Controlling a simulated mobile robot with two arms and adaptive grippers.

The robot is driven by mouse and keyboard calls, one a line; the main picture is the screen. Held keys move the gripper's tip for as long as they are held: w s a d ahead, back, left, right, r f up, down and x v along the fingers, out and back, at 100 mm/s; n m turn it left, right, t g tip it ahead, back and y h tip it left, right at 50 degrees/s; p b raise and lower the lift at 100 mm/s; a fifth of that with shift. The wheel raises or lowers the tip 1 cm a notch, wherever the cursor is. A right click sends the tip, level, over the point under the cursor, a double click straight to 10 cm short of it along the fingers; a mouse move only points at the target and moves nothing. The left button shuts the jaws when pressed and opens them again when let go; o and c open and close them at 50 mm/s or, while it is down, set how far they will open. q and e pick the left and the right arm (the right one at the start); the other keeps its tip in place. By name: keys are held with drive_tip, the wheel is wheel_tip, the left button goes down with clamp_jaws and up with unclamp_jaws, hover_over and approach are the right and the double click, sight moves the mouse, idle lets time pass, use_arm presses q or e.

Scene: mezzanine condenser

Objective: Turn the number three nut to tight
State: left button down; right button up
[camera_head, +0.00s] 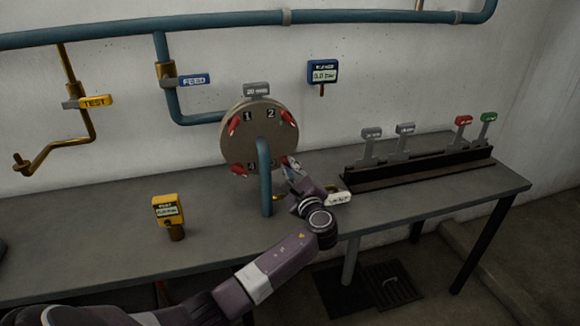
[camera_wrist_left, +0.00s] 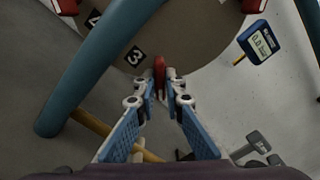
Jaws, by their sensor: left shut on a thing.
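A round tan flange (camera_head: 252,140) stands upright on the bench at the end of a blue pipe (camera_head: 264,178). It carries red nuts with pointers beside the plates 1, 2, 3 and 4. The number three nut (camera_wrist_left: 160,72) is at the lower right, next to plate 3 (camera_wrist_left: 135,55). My left gripper (camera_head: 289,164) is shut on this nut. In the left wrist view its two blue-padded fingers (camera_wrist_left: 160,88) close around the red handle from both sides. The nut is partly hidden by the fingers in the head view. My right gripper is not in view.
The blue pipe rises close to the left of my left gripper. A yellow gauge (camera_head: 168,212) stands at the bench's left. A rack (camera_head: 420,170) with several grey, red and green tagged tools is at the right. A blue gauge (camera_head: 322,73) hangs on the wall.

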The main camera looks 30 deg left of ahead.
use_arm(q)
drive_tip(key=shift+r+m+p, duration=0.1)
drive_tip(key=shift+m+p, duration=0.4)
drive_tip(key=shift+p, duration=0.1)
drive_tip(key=m+p, duration=0.6)
drive_tip(key=p, duration=0.1)
drive_tip(key=shift+m+p, duration=0.35)
drive_tip(key=shift+m, duration=0.05)
drive_tip(key=m+p, duration=0.3)
drive_tip(key=m, duration=0.1)
drive_tip(key=shift+s+p, duration=0.1)
drive_tip(key=shift+p, duration=0.25)
drive_tip(key=shift+f+m+p, duration=0.2)
drive_tip(key=shift+m+p, duration=0.8)
drive_tip(key=shift+m, duration=0.8)
drive_tip(key=shift+f, duration=0.1)
drive_tip(key=c, duration=2)
unclamp_jaws()
drive_tip(key=shift+c, duration=0.2)
